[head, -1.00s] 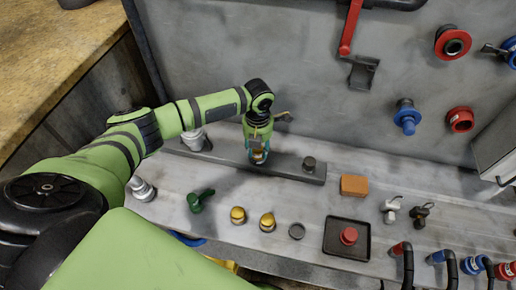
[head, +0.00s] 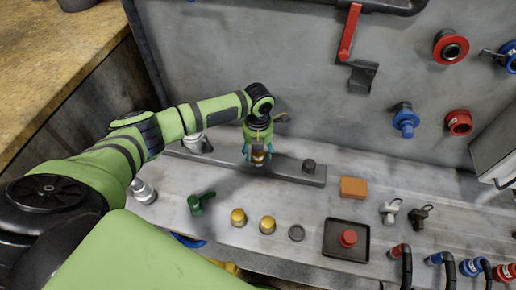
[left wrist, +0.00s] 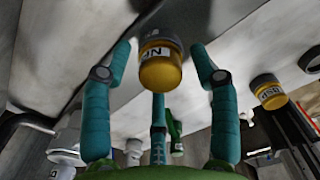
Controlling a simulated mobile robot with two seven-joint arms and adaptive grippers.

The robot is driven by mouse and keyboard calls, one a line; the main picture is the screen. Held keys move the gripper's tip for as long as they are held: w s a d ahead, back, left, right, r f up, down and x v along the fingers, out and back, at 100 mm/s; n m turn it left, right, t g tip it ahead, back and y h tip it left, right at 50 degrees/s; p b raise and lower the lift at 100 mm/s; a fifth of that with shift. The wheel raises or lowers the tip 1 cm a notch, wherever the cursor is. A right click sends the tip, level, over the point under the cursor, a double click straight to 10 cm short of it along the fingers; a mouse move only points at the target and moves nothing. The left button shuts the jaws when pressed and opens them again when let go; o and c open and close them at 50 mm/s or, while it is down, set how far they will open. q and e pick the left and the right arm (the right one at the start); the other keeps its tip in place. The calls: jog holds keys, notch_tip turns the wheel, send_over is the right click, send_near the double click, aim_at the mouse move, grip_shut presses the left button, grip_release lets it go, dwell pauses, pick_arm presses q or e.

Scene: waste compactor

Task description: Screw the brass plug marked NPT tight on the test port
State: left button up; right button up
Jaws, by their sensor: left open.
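The brass plug marked NPT (left wrist: 160,72) is between the spread fingers of my left gripper (left wrist: 160,60) in the left wrist view. Its label reads upside down, and a grey round part adjoins its far end. The fingers stand apart from the plug on both sides. In the head view the left gripper (head: 258,154) points down at the dark bar (head: 230,158), with the plug (head: 258,158) at the bar between the fingertips. I cannot tell how far it is threaded on the port beneath. My right gripper is not in view.
Two more brass plugs (head: 238,216) (head: 267,224) stand on the bench; one marked BSP (left wrist: 268,92) shows in the wrist view. An orange block (head: 353,187) and a black tray (head: 335,250) lie right.

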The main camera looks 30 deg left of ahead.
pick_arm(q)
jog(key=shift+r+n+p, duration=0.25)
jog(key=shift+n+p, duration=0.15)
jog(key=shift+n, duration=0.4)
jog(key=shift+f+n, duration=0.15)
jog(key=shift+n, duration=0.75)
jog(key=shift+n+p, duration=0.75)
jog(key=shift+n, duration=0.05)
jog(key=shift+f+n, duration=0.1)
jog(key=shift+n, duration=0.7)
jog(key=n, duration=0.4)
jog(key=shift+n, duration=0.3)
jog(key=n, duration=0.4)
jog(key=shift+n, duration=0.3)
jog(key=n, duration=0.3)
grip_shut()
jog(key=m, duration=0.4)
jog(key=shift+b, duration=0.4)
jog(key=shift+m, duration=1.1)
jog(key=shift+o, duration=0.5)
grip_release()
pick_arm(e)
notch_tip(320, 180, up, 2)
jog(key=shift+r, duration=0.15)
